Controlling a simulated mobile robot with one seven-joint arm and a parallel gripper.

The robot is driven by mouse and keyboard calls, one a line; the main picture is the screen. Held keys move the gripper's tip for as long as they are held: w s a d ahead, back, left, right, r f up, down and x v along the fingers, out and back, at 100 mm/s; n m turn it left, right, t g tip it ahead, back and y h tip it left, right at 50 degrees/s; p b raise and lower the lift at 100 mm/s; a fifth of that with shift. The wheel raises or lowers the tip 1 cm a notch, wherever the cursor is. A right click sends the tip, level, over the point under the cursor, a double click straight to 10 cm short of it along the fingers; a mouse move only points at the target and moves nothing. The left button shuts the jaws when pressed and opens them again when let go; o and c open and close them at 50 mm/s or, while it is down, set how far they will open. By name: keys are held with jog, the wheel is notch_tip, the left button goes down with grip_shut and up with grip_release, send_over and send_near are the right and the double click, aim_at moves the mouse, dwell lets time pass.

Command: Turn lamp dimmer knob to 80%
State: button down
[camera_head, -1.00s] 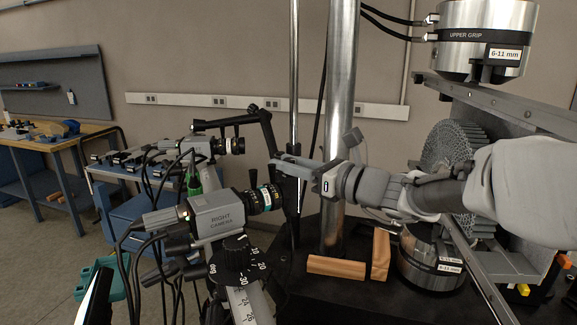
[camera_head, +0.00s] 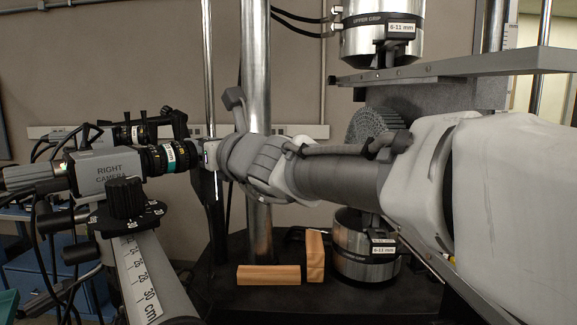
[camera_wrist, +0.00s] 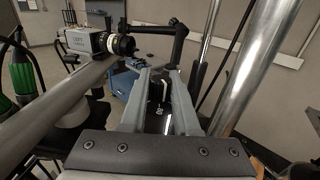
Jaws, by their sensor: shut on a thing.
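The lamp shows in the wrist view as a dark panel (camera_wrist: 156,121) with small white marks, too small to read. In the head view the lamp (camera_head: 215,187) is seen edge-on as a thin bright strip. My gripper (camera_wrist: 160,78) is shut on what looks like the dark dimmer knob at the panel's upper part. The knob is mostly hidden between the fingers, so its setting cannot be told. In the head view my gripper (camera_head: 209,154) sits right beside the right camera's lens, with its fingertips hardly visible.
The right camera (camera_head: 105,172) with its ringed lens is close left of my gripper. A scaled rail (camera_head: 140,280) and a black knob (camera_head: 125,197) are below it. A steel column (camera_head: 256,70) stands behind my wrist.

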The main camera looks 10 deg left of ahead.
jog(key=t+b, duration=0.1)
jog(key=b, duration=0.1)
jog(key=shift+f+m+h+b, duration=0.2)
jog(key=shift+m+h+b, duration=0.2)
jog(key=shift+r+m+t+h+b, duration=0.3)
jog(key=shift+h+b, duration=0.1)
jog(key=shift+b, duration=0.35)
jog(key=c, duration=0.7)
grip_release()
jog(key=shift+o, duration=0.2)
jog(key=p+v, duration=0.4)
jog(key=v, duration=1.3)
jog(key=shift+s+d, duration=0.1)
jog(key=shift+d, duration=0.05)
